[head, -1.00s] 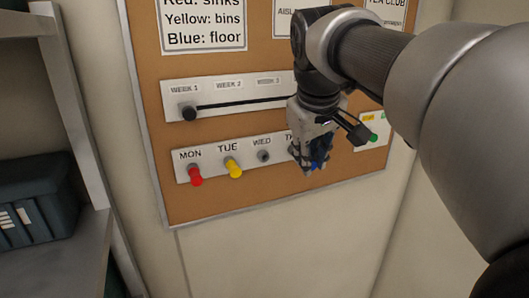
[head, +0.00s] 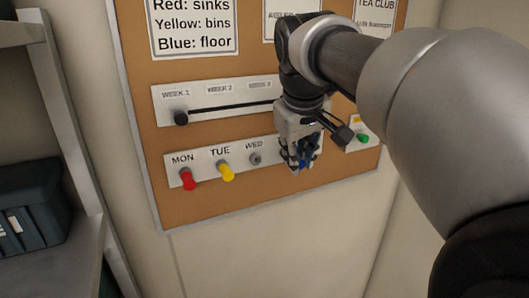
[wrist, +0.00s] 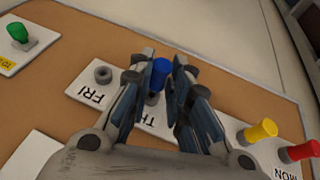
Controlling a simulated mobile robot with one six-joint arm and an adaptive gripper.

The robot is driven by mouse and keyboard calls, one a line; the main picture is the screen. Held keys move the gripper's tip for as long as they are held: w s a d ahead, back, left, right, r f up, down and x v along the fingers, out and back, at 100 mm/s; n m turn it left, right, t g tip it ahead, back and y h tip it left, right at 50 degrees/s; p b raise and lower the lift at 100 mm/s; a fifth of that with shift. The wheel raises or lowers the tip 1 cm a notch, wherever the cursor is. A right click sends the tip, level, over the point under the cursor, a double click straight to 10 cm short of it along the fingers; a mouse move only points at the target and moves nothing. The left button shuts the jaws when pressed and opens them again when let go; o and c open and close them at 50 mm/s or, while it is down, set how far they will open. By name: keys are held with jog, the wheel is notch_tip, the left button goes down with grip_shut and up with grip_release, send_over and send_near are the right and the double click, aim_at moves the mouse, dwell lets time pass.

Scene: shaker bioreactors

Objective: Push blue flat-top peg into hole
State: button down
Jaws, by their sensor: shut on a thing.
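The blue peg (wrist: 160,72) stands between my fingers at the THU place of the white day strip (wrist: 80,88). A grey collar shows at its base in the wrist view; I cannot tell how deep it sits. My gripper (head: 301,165) is shut on the peg, with a finger on each side; the peg's blue (head: 304,163) shows only partly in the head view. The FRI hole (wrist: 103,74) is empty. The WED hole (head: 256,158) shows no coloured peg and is hidden by my fingers in the wrist view.
A red peg (head: 189,181) stands at MON and a yellow peg (head: 227,172) at TUE. The WEEK slider bar (head: 181,117) runs just above the strip. A green knob (head: 362,138) sits to the right. A dark bin (head: 30,205) stands on the shelf at left.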

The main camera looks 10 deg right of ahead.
jog(key=shift+w+a+p, duration=0.15)
jog(key=shift+w+p, duration=0.35)
jog(key=shift+w, duration=0.05)
jog(key=shift+w+a+p, duration=0.15)
jog(key=shift+w+p, duration=0.3)
jog(key=shift+w, duration=0.1)
dwell(1.4)
jog(key=c, duration=1.4)
grip_release()
jog(key=v, duration=1.2)
jog(key=s+d+f+m+b, duration=0.1)
jog(key=s+f+b, duration=0.7)
jog(key=f, duration=0.9)
jog(key=s+f+m+y+b, duration=0.1)
jog(key=s+f+b, duration=0.7)
jog(key=f, duration=0.8)
jog(key=s+d+f+m+b, duration=0.1)
jog(key=s+f+b, duration=0.7)
jog(key=f, duration=0.9)
jog(key=shift+s+d+f+m, duration=0.15)
jog(key=shift+d+f+m, duration=0.2)
jog(key=shift+m, duration=0.25)
